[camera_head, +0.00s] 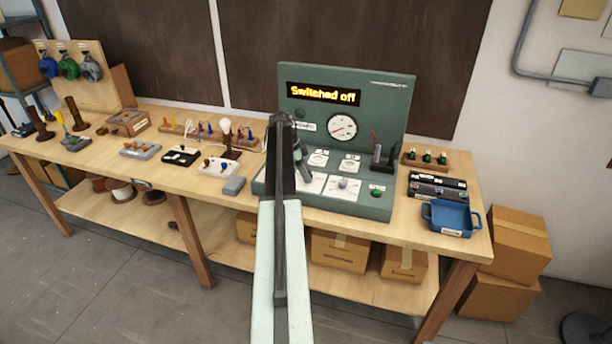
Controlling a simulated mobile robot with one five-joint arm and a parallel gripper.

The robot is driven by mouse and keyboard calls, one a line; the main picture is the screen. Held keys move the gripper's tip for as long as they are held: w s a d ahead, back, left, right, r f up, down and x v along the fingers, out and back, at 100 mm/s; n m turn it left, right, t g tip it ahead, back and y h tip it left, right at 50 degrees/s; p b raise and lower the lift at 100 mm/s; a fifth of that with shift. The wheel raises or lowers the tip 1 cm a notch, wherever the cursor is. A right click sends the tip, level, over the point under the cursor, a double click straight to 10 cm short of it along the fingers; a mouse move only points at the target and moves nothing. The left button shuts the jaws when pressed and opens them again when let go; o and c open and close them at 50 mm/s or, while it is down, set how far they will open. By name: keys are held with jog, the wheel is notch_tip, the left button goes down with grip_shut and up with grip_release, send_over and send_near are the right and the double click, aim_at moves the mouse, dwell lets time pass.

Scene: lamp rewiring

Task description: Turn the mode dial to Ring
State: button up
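The green test panel (393,90) stands on the bench, its display (323,94) reading "Switched off". Its sloped front carries a round knob on a white plate (343,184) and two smaller round controls, one at the left (318,158) and one at the right (349,165). Their labels are too small to read, so I cannot tell which is the mode dial or where it points. My arm reaches up from the bottom, and my gripper (304,170) is over the left part of the panel front, hiding some of it. I cannot see whether its fingers are apart or touching anything.
A round gauge (342,126) is on the panel's upright face. A blue tray (451,217), black boxes (437,186) and a wooden block with green parts (427,159) stand to the right. A bulb (225,126) and several small boards stand left. Cardboard boxes are below and beside the bench.

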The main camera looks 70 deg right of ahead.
grip_shut()
